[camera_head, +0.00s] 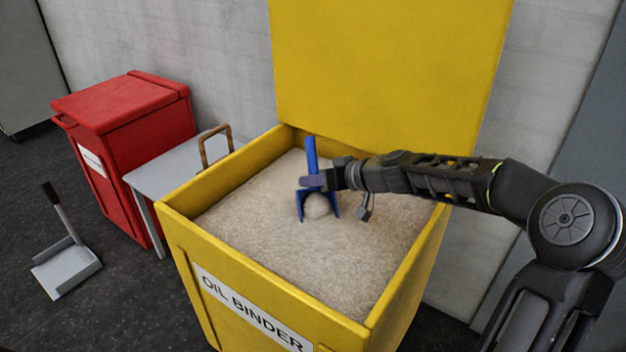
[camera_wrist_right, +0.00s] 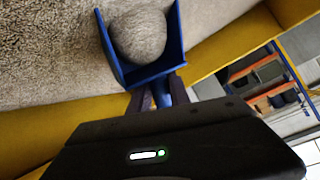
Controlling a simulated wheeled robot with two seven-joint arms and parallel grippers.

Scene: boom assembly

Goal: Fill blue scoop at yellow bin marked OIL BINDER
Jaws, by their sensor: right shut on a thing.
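The yellow bin (camera_head: 262,300) marked OIL BINDER stands open, its lid (camera_head: 390,70) raised against the wall. Pale granular binder (camera_head: 290,240) fills much of it. My right gripper (camera_head: 316,182) is over the bin, shut on the handle of the blue scoop (camera_head: 311,155). In the right wrist view the scoop (camera_wrist_right: 146,75) carries a rounded heap of binder (camera_wrist_right: 138,35). I cannot tell whether the scoop touches the binder surface. In the right wrist view the gripper's fingers (camera_wrist_right: 155,95) show close to the scoop's back. My left gripper is not in view.
A red lidded box (camera_head: 125,110) stands at the left, next to a small grey table (camera_head: 180,165) with a brown handle-like object (camera_head: 216,140) on it. A dustpan (camera_head: 66,265) sits on the dark floor. The wall is close behind the bin.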

